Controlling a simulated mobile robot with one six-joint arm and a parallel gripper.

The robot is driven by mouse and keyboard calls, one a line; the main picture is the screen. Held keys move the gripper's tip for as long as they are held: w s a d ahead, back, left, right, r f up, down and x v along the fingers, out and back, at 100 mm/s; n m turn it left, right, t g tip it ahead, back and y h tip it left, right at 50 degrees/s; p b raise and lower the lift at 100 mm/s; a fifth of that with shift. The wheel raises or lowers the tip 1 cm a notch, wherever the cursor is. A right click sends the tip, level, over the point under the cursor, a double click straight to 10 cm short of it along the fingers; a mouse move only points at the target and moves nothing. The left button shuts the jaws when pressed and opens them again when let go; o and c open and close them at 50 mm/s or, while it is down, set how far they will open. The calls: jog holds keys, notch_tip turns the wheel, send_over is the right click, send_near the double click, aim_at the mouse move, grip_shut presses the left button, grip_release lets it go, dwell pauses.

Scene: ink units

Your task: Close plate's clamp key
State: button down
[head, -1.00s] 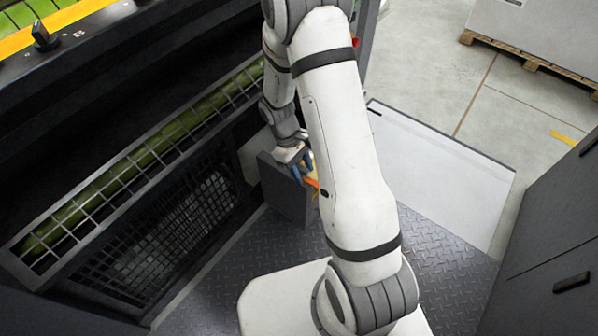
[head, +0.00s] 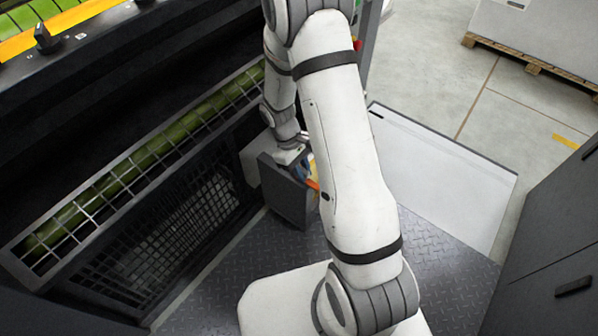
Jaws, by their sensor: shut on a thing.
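My gripper (head: 300,166) is small in the head view, low beside the machine. It reaches down behind the upper edge of a dark grey upright panel (head: 288,200). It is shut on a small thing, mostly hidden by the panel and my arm. Blue shows around the fingertips, and I cannot tell whether it is finger or held thing. A small orange piece (head: 313,184) shows just below and right of the fingertips. I cannot make out the plate or its clamp key for certain.
A green roller (head: 150,158) lies behind a wire guard (head: 190,140) on the left. A black mesh grille (head: 165,240) is below it. Treadplate floor (head: 440,270) surrounds my base. Dark cabinets (head: 560,240) stand at right, with a pale flat panel (head: 445,180) between.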

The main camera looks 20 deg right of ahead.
jog(key=shift+s+n, duration=0.3)
jog(key=shift+n, duration=0.1)
jog(key=n+t+h+p, duration=0.1)
jog(key=n, duration=0.2)
jog(key=shift+n, duration=0.3)
jog(key=n+t, duration=0.1)
jog(key=n, duration=0.1)
jog(key=n+h+b, duration=0.1)
jog(key=n, duration=0.1)
jog(key=shift+f+n+t, duration=0.15)
jog(key=shift+n+t, duration=0.15)
jog(key=shift+t, duration=0.1)
jog(key=n+t+b, duration=0.1)
jog(key=n+b, duration=0.1)
jog(key=n, duration=0.2)
jog(key=shift+f+t, duration=0.1)
jog(key=shift+t, duration=0.3)
jog(key=shift+w+n+t+y+b, duration=0.1)
jog(key=shift+n+t+y+b, duration=0.25)
jog(key=shift+n+b, duration=0.6)
jog(key=shift+n+t+y+b, duration=0.15)
jog(key=shift+n+t+b, duration=0.3)
jog(key=shift+n, duration=1)
jog(key=shift+r, duration=0.2)
